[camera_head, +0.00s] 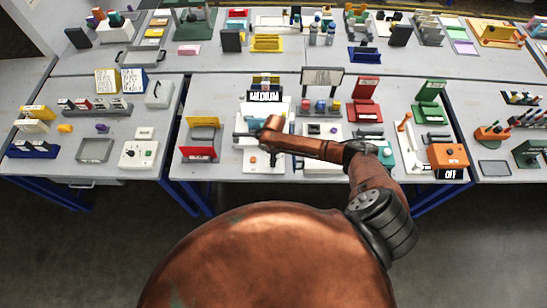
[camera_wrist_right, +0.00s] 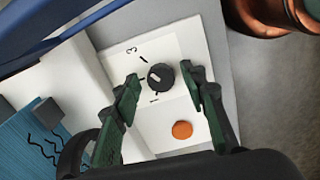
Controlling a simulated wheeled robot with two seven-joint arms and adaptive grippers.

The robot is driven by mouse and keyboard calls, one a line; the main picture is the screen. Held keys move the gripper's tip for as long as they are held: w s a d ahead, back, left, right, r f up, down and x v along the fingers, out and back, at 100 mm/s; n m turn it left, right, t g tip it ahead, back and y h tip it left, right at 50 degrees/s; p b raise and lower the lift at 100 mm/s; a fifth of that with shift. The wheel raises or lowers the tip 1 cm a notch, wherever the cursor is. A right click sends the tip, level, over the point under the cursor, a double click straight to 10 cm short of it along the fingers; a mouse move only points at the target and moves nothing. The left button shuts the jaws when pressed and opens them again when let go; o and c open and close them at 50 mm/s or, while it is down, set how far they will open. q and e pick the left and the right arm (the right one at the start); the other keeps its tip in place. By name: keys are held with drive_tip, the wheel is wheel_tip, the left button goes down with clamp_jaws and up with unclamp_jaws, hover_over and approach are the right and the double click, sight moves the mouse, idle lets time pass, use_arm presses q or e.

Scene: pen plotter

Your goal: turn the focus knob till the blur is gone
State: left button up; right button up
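In the right wrist view a dark round knob (camera_wrist_right: 160,75) with a pale pointer line sits on a white panel (camera_wrist_right: 184,42), between marks that read 1 and 3. An orange button (camera_wrist_right: 182,130) is beside it. My right gripper (camera_wrist_right: 160,77) is open, with its two green fingertips on either side of the knob and gaps visible. In the head view my right arm reaches in from the right over this white device, and the knob is hidden. A dark display with white lettering (camera_head: 265,97) stands behind it. My left gripper is not in view.
A red and yellow stand (camera_head: 199,152) is left of the device. A white board with small faint text (camera_head: 322,77) stands behind right. A teal block with dark wavy lines (camera_wrist_right: 30,140) is close to my gripper in the wrist view. An orange box (camera_head: 447,156) is far right.

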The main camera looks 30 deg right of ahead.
wheel_tip(320, 180, up, 12)
idle(0.7)
idle(0.4)
